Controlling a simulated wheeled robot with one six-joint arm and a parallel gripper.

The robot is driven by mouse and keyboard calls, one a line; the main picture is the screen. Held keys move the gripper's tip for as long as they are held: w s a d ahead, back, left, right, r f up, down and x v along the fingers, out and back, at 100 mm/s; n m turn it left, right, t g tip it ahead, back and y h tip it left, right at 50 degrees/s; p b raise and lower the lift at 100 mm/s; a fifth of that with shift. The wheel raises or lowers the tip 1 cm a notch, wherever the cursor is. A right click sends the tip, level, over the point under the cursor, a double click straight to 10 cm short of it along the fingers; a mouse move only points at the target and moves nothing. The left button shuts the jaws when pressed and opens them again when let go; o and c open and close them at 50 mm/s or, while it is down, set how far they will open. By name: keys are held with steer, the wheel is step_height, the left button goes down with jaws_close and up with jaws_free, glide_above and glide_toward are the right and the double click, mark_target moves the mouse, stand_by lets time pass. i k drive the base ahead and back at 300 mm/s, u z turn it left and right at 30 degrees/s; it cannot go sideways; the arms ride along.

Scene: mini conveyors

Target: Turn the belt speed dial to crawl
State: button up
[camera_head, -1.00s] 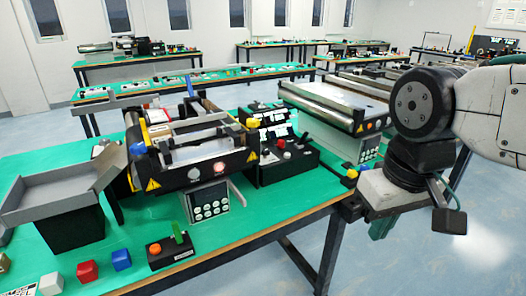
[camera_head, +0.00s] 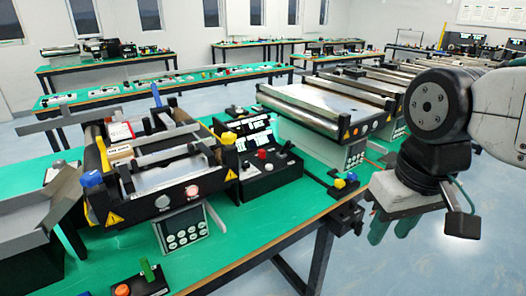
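The nearest mini conveyor (camera_head: 150,160) stands on the green table at left centre. Its front panel has a small grey round knob (camera_head: 162,201) and a pale lit round button (camera_head: 191,191). A black control box (camera_head: 262,172) with a red knob (camera_head: 262,154) and lit displays (camera_head: 254,132) stands right of the conveyor. I cannot tell which control is the belt speed dial, and no dial markings are readable. My gripper (camera_head: 393,229) hangs at the right, over the floor beyond the table edge, well away from the conveyor. Its two greenish fingers look apart and empty.
A grey tray (camera_head: 30,215) stands at the left. A box with an orange button and green lever (camera_head: 140,283) is at the front edge. A second conveyor (camera_head: 330,105) is behind, right of the control box. The table edge and a leg (camera_head: 322,255) lie left of my gripper.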

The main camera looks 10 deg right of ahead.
mark_target(245, 164)
steer(key=z, duration=0.1)
steer(key=i, duration=0.95)
steer(key=u, duration=0.45)
